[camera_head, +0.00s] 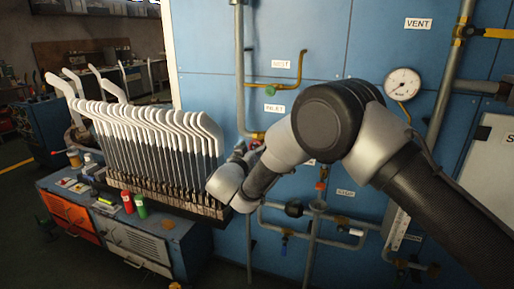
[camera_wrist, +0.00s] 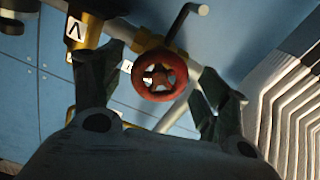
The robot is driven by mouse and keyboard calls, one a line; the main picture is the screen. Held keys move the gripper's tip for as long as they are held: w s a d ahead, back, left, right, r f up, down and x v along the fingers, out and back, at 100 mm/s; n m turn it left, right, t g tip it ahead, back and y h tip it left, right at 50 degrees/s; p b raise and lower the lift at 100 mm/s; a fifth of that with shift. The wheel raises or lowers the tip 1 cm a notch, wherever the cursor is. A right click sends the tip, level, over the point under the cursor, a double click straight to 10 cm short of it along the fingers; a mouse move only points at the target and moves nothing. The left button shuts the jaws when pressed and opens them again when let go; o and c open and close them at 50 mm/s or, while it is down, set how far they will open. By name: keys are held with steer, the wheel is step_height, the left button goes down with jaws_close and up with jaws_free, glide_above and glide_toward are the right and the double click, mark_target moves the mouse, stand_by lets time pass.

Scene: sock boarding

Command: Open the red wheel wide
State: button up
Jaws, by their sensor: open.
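The red wheel (camera_wrist: 159,75) is a small spoked handwheel on a brass valve (camera_wrist: 150,42) in the wrist view. My gripper (camera_wrist: 165,85) is open, with one dark finger to the left of the wheel and one to the right. The wheel shows between the fingers, and both appear apart from it.
A rack of several white-topped sock boards (camera_head: 160,130) stands on a cabinet (camera_head: 180,245) left of my arm; the boards also show at right in the wrist view (camera_wrist: 290,110). Grey pipes (camera_head: 240,70), a gauge (camera_head: 402,84) and low valves (camera_head: 294,209) line the panel.

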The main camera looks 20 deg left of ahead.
steer(key=shift+w, duration=1)
steer(key=c, duration=1)
steer(key=shift+c, duration=0.2)
